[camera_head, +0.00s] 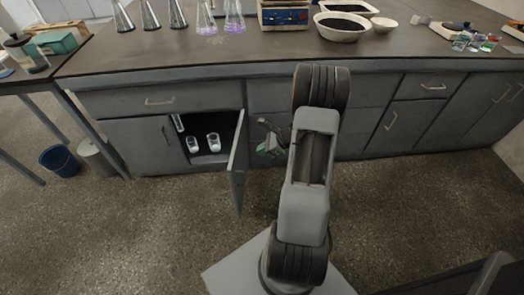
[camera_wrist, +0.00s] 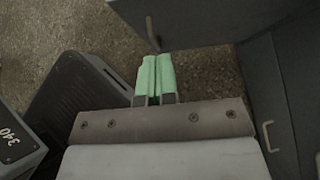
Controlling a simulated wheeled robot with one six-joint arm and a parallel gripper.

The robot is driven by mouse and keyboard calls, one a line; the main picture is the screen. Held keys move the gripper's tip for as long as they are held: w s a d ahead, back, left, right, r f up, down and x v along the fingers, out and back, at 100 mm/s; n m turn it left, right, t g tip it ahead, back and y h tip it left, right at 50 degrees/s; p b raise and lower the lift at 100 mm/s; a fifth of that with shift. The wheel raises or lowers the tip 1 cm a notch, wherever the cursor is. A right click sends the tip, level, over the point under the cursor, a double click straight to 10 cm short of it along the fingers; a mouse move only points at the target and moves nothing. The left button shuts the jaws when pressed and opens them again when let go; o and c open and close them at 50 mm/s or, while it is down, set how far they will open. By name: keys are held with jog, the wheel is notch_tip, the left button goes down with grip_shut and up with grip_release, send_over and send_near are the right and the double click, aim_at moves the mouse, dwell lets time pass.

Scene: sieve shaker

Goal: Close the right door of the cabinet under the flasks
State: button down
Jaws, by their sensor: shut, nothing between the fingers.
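The cabinet under the flasks has its right door (camera_head: 238,165) swung wide open, standing out toward me from the dark front. The left door (camera_head: 141,146) is shut. Two white-topped jars stand inside the opening. My gripper (camera_head: 268,148) is low to the right of the open door, on its outer side, partly behind my arm. In the wrist view its green fingers (camera_wrist: 155,75) are shut and empty. The door's dark outer face (camera_wrist: 200,20) with its handle (camera_wrist: 152,33) lies just beyond the fingertips. I cannot tell whether they touch.
More shut cabinet fronts with handles lie to the right, and one handle shows close by in the wrist view (camera_wrist: 268,136). The counter (camera_head: 200,50) above holds flasks, a balance and bowls. A blue bin (camera_head: 60,160) stands at the left. The floor before the door is clear.

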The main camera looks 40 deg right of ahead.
aim_at(234, 159)
jog(key=x, duration=0.2)
jog(key=b+x, duration=0.1)
jog(key=x, duration=0.2)
jog(key=a+r+b+x, duration=0.1)
jog(key=x, duration=0.2)
jog(key=shift+w, duration=0.35)
jog(key=shift+w+a, duration=0.6)
jog(key=shift+a, duration=0.1)
